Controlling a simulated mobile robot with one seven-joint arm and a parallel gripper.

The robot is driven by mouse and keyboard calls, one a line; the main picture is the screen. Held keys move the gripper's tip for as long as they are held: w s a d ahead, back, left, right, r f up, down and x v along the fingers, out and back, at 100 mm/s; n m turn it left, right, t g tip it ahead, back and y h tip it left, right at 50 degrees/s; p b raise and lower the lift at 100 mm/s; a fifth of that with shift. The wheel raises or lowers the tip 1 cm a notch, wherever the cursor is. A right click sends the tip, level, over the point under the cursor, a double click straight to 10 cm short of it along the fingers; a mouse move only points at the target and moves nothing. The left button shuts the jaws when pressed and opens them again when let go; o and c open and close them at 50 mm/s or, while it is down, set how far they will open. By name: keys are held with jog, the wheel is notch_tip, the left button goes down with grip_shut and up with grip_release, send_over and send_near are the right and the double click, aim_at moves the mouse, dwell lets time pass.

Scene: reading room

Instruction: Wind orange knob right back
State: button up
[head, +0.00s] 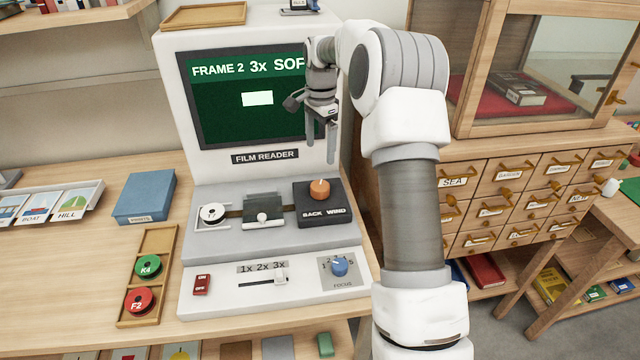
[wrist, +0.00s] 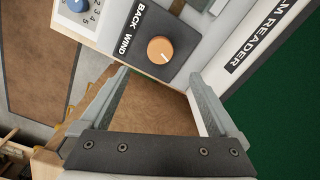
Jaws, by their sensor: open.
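The orange knob (head: 319,189) stands on a black block marked BACK and WIND (head: 325,212) at the right of the film reader's grey deck. In the wrist view the knob (wrist: 160,50) shows a white pointer line toward its lower right. My gripper (head: 321,162) is open and empty, hanging above the knob in front of the reader's screen edge. In the wrist view the open fingers (wrist: 165,88) point toward the black block, with the knob beyond them and clear of both. The film reader (head: 265,172) has a lit green screen (head: 225,115) reading FRAME 2, 3x and SOF, partly hidden by my arm.
On the deck are a white spool (head: 212,214), a film gate (head: 262,210), a zoom slider (head: 281,278), a red switch (head: 202,284) and a blue focus knob (head: 340,265). A wooden tray (head: 146,240) with green and red reels lies left. A drawer cabinet (head: 510,195) stands right.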

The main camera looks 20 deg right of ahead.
aim_at(320, 186)
notch_tip(320, 186, down, 12)
jog(key=shift+w+f+b, duration=0.1)
jog(key=shift+f+b, duration=0.1)
jog(key=shift+b, duration=0.25)
jog(key=c, duration=1.4)
jog(key=shift+o, duration=0.2)
